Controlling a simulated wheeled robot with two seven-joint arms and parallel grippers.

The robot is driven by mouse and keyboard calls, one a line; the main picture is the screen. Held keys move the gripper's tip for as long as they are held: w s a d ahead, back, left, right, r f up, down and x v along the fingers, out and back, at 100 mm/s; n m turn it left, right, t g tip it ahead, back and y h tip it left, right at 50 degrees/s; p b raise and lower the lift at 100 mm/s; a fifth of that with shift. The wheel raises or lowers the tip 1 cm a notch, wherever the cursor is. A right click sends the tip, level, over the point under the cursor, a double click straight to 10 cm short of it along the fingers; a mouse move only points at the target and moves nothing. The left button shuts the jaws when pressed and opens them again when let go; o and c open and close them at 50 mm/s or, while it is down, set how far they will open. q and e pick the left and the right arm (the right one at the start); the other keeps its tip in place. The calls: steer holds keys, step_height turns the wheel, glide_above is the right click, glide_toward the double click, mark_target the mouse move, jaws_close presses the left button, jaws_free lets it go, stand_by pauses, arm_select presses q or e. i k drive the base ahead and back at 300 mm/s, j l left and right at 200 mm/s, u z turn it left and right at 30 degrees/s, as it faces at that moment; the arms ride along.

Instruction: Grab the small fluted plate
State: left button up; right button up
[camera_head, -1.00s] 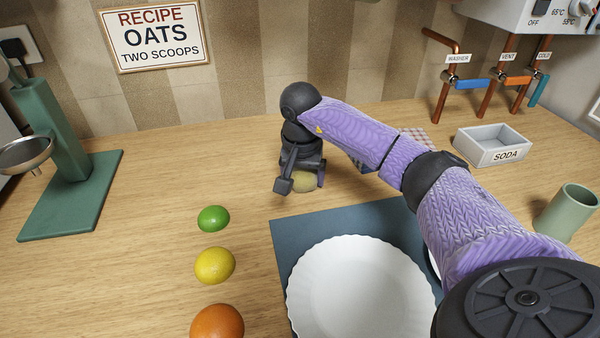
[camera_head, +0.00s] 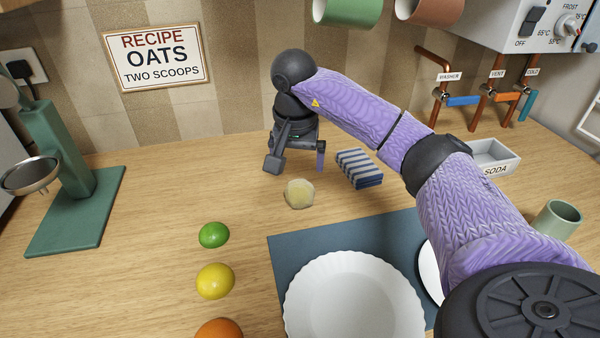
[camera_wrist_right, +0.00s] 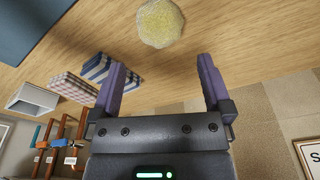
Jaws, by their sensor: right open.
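A large white fluted plate (camera_head: 355,300) lies on the dark blue mat at the front of the head view. A smaller white plate (camera_head: 430,272) shows only as a sliver to its right; my right arm hides most of it, so I cannot tell whether its rim is fluted. My right gripper (camera_head: 297,165) is open and empty at the back of the counter, well beyond both plates. Its parted fingers also show in the wrist view (camera_wrist_right: 162,72), with nothing between them. My left gripper is not in view.
A pale yellow round thing (camera_head: 299,194) lies just in front of the right gripper. A striped block (camera_head: 358,168) is right of it. A lime (camera_head: 214,235), a lemon (camera_head: 215,281) and an orange (camera_head: 219,330) line the mat's left. A green cup (camera_head: 558,220) stands right.

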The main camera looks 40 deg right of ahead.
mark_target(350, 294)
steer(key=z, duration=1.8)
